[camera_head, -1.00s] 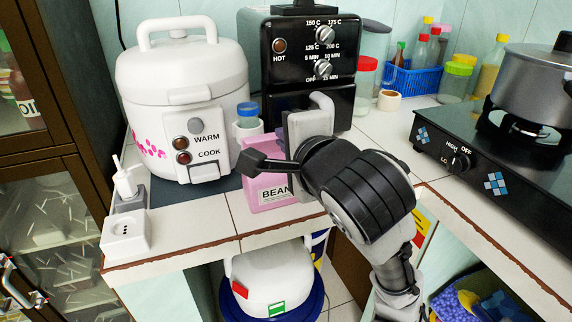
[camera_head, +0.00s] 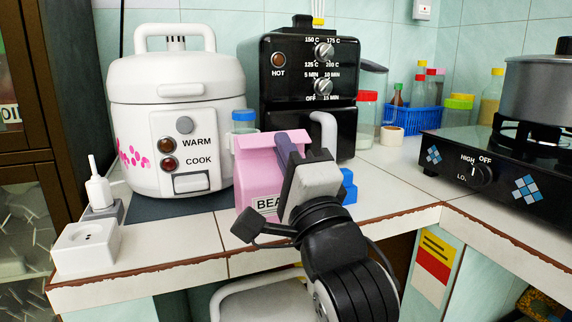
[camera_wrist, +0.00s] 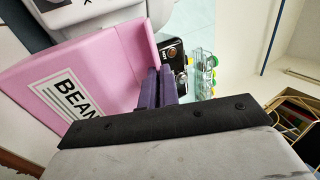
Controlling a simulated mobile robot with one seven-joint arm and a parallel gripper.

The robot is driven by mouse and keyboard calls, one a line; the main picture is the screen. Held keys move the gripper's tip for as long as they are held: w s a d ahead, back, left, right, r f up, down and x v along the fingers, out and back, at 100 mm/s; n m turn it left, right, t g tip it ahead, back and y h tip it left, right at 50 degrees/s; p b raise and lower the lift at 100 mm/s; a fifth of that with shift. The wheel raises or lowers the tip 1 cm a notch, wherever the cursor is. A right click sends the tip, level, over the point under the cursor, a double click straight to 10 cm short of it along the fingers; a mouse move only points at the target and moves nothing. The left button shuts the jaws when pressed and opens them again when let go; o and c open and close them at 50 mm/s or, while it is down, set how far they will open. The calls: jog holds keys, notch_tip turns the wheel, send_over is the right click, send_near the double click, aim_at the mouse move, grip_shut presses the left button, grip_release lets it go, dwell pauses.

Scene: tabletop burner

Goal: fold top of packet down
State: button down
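The pink packet labelled BEAN (camera_head: 257,172) stands upright on the tiled counter, in front of the white cooker. Its label is partly covered by my gripper in the head view. The packet also fills the left of the wrist view (camera_wrist: 115,55), where a pink top flap (camera_wrist: 140,30) stands up from the body. My gripper (camera_head: 283,140) is at the packet's right front, with its purple fingers pointing up by the packet's top. In the wrist view the fingers (camera_wrist: 160,72) lie side by side, shut with nothing visible between them. I cannot tell whether they touch the packet.
The white cooker (camera_head: 172,125) stands behind left, and the black oven (camera_head: 308,95) behind right. A blue-capped jar (camera_head: 243,120) is just behind the packet. A blue object (camera_head: 348,187) shows right of my gripper. A white socket box (camera_head: 86,248) sits at the left edge.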

jog(key=shift+w+f+t, duration=0.1)
jog(key=shift+t, duration=0.2)
jog(key=c, duration=2.1)
grip_release()
jog(key=o, duration=0.5)
jog(key=shift+c, duration=0.2)
jog(key=shift+f+b, duration=0.15)
jog(key=shift+b, duration=0.15)
